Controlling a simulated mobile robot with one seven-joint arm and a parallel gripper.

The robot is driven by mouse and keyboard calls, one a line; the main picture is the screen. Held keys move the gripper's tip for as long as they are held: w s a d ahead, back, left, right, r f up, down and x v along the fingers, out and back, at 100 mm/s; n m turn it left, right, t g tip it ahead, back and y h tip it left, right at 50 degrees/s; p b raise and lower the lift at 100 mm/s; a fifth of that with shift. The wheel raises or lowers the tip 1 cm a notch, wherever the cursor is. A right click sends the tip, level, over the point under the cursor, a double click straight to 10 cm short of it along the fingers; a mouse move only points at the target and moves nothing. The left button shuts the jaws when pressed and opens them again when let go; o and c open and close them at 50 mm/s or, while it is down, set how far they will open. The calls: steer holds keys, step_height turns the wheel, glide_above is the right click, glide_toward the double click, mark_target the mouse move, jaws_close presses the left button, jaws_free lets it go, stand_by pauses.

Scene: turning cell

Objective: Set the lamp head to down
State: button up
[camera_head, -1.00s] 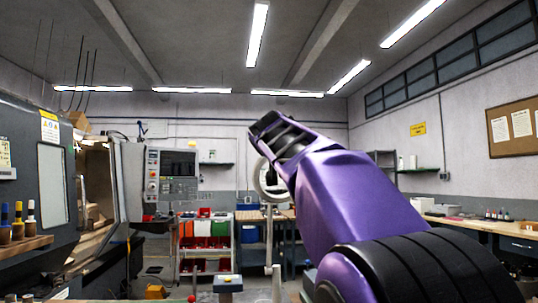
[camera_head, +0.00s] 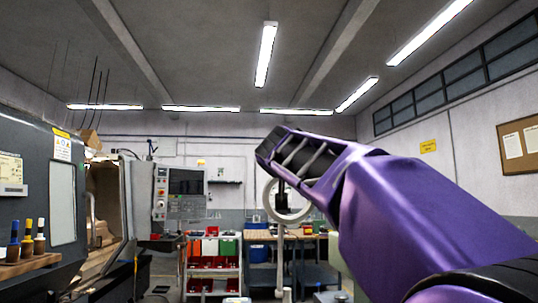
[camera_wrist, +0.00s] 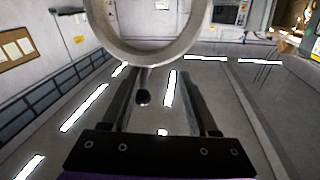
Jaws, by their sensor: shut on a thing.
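The lamp head is a pale ring (camera_head: 270,209) on top of a thin upright post (camera_head: 280,262) in the head view, seen nearly face-on. It also fills the top of the wrist view as a large pale ring (camera_wrist: 150,53). My gripper (camera_wrist: 157,73) has its two dark fingers reaching up to the ring's lower rim there. A short rod with a dark round end (camera_wrist: 143,97) shows between the fingers. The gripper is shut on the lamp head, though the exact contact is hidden. In the head view my purple arm covers part of the ring's upper right.
A lathe (camera_head: 35,165) with an open door stands at the left, its control panel (camera_head: 186,184) beside it. A shelf cart with coloured bins (camera_head: 209,247) and a wooden workbench (camera_head: 312,237) stand behind the lamp post. The air left of the ring is clear.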

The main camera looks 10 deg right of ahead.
steer(key=s+a, duration=0.2)
steer(key=s, duration=1.3)
steer(key=shift+a+r, duration=0.15)
steer(key=shift+a, duration=0.2)
stand_by(0.5)
stand_by(0.7)
